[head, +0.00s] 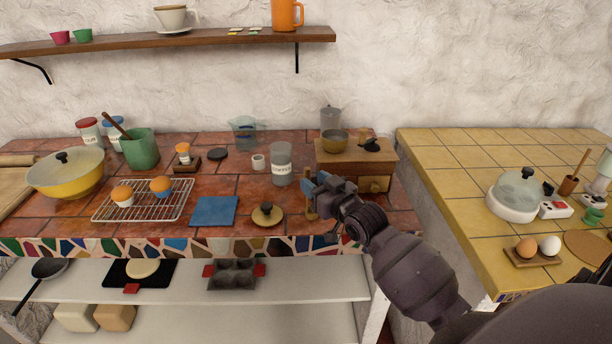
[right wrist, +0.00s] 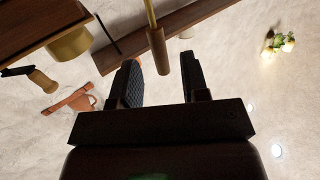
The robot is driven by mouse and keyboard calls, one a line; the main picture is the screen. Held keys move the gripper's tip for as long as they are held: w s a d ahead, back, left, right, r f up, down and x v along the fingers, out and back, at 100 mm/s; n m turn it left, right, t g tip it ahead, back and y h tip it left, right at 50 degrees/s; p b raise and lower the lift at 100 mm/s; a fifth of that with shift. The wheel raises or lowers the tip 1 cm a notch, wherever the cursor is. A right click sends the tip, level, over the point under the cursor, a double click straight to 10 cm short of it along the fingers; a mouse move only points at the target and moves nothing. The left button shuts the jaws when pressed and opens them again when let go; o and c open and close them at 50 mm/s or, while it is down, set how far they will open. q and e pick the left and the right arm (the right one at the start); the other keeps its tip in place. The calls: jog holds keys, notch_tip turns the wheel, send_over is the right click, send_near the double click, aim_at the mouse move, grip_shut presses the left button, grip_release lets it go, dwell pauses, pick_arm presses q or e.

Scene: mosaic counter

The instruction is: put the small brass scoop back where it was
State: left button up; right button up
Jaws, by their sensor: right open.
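A slim upright piece with a brass shaft and wooden end, which looks like the brass scoop (right wrist: 157,52), shows between the fingers in the right wrist view. My left gripper is not in view.
A wooden grinder (head: 345,158) with a brass bowl (head: 335,140) stands just behind my right gripper. A round brass lid (head: 267,215) and a blue mat (head: 214,211) lie to the left. A wire rack (head: 143,205) holds muffins. A yellow-tiled counter (head: 450,185) stands right.

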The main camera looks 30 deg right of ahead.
jog(key=s, duration=0.7)
jog(key=s+a+f+g, duration=0.3)
jog(key=s+a+f, duration=0.2)
jog(key=s+f, duration=0.4)
jog(key=s+a+f+g+h, duration=0.1)
jog(key=s+a+f+g, duration=0.2)
jog(key=s+f, duration=0.5)
notch_tip(320, 180, down, 6)
jog(key=shift+s+a+f, duration=0.2)
jog(key=shift+s+a, duration=0.15)
jog(key=shift+a, duration=0.5)
